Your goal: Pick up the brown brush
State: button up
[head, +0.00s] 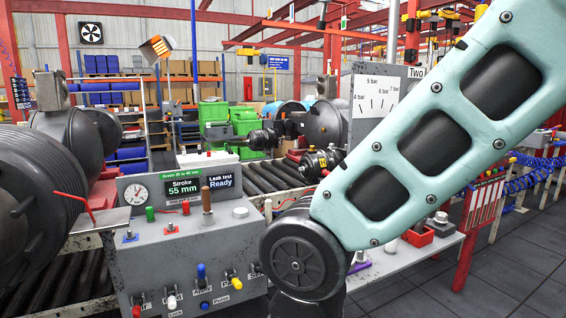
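My gripper is out of view. My pale teal arm link crosses the right half of the head view and hides part of the bench behind it.
The grey control panel (185,250) has several knobs, switches and a round dial (137,194). Rollers (270,177) run behind it. Green crates (213,112) stand farther back. A white-topped bench (405,256) is partly behind my arm. Dark open floor (500,270) lies at the right.

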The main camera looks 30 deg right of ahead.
aim_at(205, 190)
jog(key=i+j+u, duration=0.15)
jog(key=i+j, duration=0.15)
jog(key=i, duration=0.4)
jog(key=i+j+u, duration=0.15)
jog(key=i, duration=0.55)
jog(key=i+j+u, duration=0.15)
jog(key=i, duration=0.55)
